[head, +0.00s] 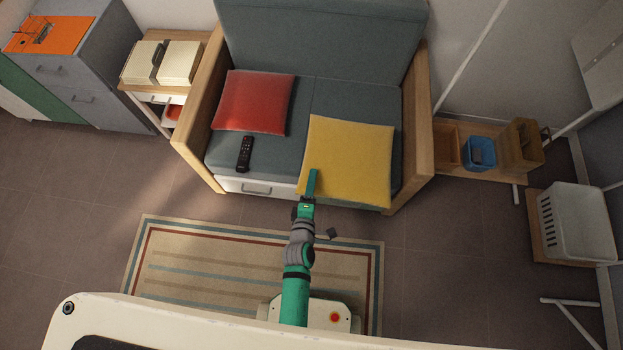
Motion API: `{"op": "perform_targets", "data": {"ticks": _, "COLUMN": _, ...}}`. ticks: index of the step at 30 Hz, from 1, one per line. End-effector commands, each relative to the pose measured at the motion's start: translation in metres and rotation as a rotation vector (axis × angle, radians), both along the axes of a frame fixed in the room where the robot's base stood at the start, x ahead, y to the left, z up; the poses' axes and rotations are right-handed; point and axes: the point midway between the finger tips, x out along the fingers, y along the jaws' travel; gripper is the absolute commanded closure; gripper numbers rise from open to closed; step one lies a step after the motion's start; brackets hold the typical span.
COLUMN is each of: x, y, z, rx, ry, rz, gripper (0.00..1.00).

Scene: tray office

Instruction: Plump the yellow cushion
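The yellow cushion (350,160) lies flat on the right part of the grey sofa seat (340,97) in the head view. Its near edge reaches the front of the seat. My gripper (313,178) is over the near left part of the cushion, its green fingers pointing away from me. From this view I cannot tell whether it touches the cushion or is above it. Only one finger shape shows clearly, so the gap between the fingers is hidden.
A red cushion (253,102) and a black remote (245,154) lie on the seat's left part. Wooden armrests (418,120) bound the seat. A striped rug (200,265) lies in front. A low shelf with a blue bin (479,153) and a white basket (577,222) stand right.

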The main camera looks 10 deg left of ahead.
Motion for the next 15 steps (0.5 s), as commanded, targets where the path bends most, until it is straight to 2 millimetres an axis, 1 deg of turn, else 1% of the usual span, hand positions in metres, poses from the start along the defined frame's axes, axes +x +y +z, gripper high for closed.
{"op": "perform_targets", "data": {"ticks": 1, "x": 0.001, "y": -0.001, "z": -0.006, "rx": 0.000, "ry": -0.001, "rz": -0.002, "gripper": 0.75}}
{"op": "perform_targets", "data": {"ticks": 3, "x": 0.001, "y": 0.000, "z": -0.011, "rx": 0.000, "ry": -0.003, "rz": 0.001, "gripper": 0.75}}
{"op": "perform_targets", "data": {"ticks": 5, "x": 0.001, "y": 0.001, "z": -0.011, "rx": 0.000, "ry": -0.004, "rz": 0.002, "gripper": 0.75}}
{"op": "perform_targets", "data": {"ticks": 6, "x": 0.001, "y": 0.001, "z": -0.008, "rx": -0.001, "ry": -0.005, "rz": 0.004, "gripper": 0.75}}
{"op": "perform_targets", "data": {"ticks": 8, "x": 0.001, "y": 0.001, "z": 0.000, "rx": -0.001, "ry": -0.006, "rz": 0.004, "gripper": 0.75}}
{"op": "perform_targets", "data": {"ticks": 15, "x": 0.000, "y": 0.003, "z": 0.051, "rx": 0.000, "ry": -0.008, "rz": 0.007, "gripper": 0.75}}
